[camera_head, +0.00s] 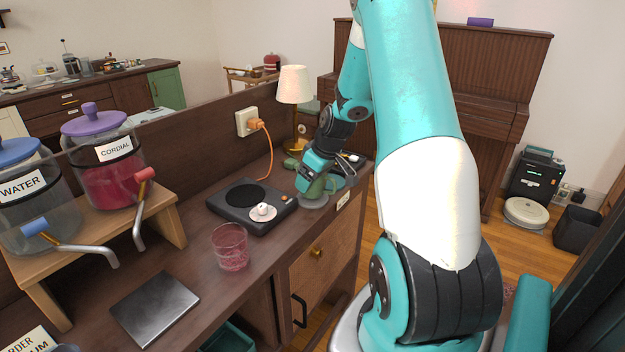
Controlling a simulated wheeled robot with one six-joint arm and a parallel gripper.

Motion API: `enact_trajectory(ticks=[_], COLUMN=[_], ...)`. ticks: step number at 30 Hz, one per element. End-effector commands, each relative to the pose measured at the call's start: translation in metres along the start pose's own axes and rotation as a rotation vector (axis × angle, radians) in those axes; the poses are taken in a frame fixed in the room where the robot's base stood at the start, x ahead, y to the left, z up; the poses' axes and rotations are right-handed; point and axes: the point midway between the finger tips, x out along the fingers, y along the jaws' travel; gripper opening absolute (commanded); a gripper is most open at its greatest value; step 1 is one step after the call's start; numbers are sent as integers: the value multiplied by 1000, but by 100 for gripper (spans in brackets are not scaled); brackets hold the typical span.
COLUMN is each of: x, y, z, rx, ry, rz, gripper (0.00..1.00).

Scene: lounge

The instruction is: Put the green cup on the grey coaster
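The green cup (320,189) is small in the view, on the far part of the wooden counter, partly hidden by my gripper. A round grey coaster (313,205) shows directly below the cup. The cup looks upright and over the coaster; whether its base touches it is hard to tell. My gripper (311,180) reaches down at the cup, with its fingers at the cup's upper part. The fingers are too small and overlapped to show whether they are closed on it.
A black hotplate-like device (240,209) with a white knob stands left of the coaster. A glass of pink drink (230,252), a dark square slab (154,306) and drink dispensers (105,165) are nearer. A lamp (294,92) stands behind. The counter's front edge is close to the coaster.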

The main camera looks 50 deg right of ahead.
Motion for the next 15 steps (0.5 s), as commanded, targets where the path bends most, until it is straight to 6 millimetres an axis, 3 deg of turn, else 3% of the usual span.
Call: enact_trajectory(ticks=[15], x=[13], y=[0], z=[5], rx=[-2], ry=[2], rz=[1], gripper=[41])
